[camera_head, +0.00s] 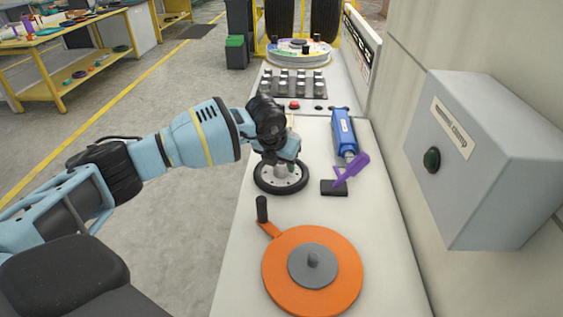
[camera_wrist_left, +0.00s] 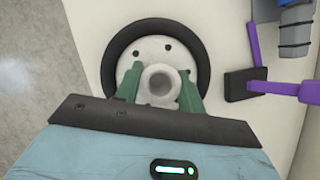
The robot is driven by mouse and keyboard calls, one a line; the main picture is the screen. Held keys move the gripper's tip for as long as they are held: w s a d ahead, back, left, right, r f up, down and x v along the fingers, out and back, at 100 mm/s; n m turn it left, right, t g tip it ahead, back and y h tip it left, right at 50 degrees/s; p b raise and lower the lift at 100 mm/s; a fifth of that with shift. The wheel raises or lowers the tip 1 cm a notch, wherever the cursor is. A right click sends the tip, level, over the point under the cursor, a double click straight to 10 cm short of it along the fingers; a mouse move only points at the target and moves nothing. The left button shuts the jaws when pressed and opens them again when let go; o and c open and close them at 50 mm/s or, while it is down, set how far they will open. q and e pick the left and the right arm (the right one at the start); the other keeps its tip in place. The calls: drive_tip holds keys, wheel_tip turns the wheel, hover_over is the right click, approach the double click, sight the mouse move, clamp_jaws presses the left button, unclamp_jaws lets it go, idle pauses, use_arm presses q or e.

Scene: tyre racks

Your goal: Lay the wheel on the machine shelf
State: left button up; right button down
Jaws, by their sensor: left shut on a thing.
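The wheel (camera_head: 268,184) has a black tyre and a pale grey hub with small holes. It lies flat on or just above the white machine shelf (camera_head: 236,260); I cannot tell whether it touches. My left gripper (camera_head: 283,168) comes down over it from the left. In the left wrist view, the green fingers of the gripper (camera_wrist_left: 158,88) are shut on the raised middle of the wheel's hub (camera_wrist_left: 145,48), and the tyre shows around it at the top and sides. The lower part of the wheel is hidden by the gripper there. My right gripper is not seen.
An orange disc with a grey centre and black-knobbed handle (camera_head: 285,278) lies in front. A grey control box (camera_head: 490,130) juts out at right.

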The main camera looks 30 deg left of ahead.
use_arm(q)
drive_tip(key=o, duration=1.3)
drive_tip(key=v, duration=1.2)
drive_tip(key=shift+p, duration=0.35)
